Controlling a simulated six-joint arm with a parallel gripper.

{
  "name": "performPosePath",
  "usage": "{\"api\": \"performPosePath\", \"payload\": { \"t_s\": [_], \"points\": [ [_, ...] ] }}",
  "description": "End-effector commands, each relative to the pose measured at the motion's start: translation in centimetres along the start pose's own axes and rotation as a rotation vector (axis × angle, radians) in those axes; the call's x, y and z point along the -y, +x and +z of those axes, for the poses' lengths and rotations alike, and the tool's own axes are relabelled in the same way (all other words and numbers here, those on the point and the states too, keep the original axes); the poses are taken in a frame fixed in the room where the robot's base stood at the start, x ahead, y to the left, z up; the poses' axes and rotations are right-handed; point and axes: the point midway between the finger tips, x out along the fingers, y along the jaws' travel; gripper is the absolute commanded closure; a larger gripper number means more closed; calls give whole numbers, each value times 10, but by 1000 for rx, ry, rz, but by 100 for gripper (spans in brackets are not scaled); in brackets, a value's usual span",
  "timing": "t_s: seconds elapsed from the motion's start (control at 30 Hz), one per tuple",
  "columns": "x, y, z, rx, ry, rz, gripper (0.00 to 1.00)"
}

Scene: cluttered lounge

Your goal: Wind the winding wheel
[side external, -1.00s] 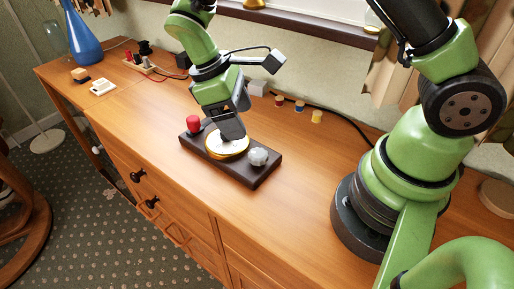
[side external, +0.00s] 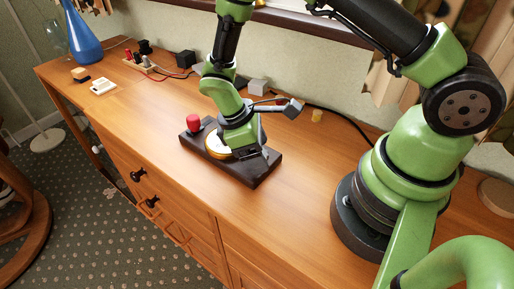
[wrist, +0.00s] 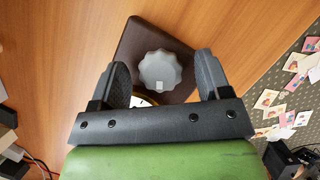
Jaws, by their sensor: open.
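The grey scalloped winding wheel (wrist: 160,70) sits on a dark wooden base (side external: 258,178). In the side view my gripper hides the wheel. In the wrist view the wheel lies between the two fingers of my open gripper (wrist: 163,76), with a gap on each side. My gripper (side external: 262,157) is low over the right end of the base. A gold-rimmed dial (side external: 216,150) sits in the middle of the base, partly covered by my gripper. A red knob (side external: 193,122) stands at the base's left end.
A grey cube (side external: 259,86) and a yellow cylinder (side external: 317,116) stand behind on the wooden cabinet top. A black cable runs along the back. A blue vase (side external: 82,38) and a white device (side external: 103,86) are at the far left. The front right of the top is clear.

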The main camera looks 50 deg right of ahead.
Motion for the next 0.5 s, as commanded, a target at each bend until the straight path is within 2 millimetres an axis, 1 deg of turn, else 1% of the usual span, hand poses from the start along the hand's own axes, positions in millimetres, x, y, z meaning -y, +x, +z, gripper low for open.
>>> {"api": "performPosePath", "payload": {
  "t_s": [0.13,0.17,0.2,0.27,0.3,0.33,0.37,0.47,0.5],
  "points": [
    [0,0,0,0,0,0,29],
    [0,0,0,0,0,0,36],
    [0,0,0,0,0,0,45],
    [0,0,0,0,0,0,59],
    [0,0,0,0,0,0,68],
    [0,0,0,0,0,0,75],
    [0,0,0,0,0,0,79],
    [0,0,0,0,15,-6,79],
    [-1,0,0,0,50,-19,79]
  ]
}}
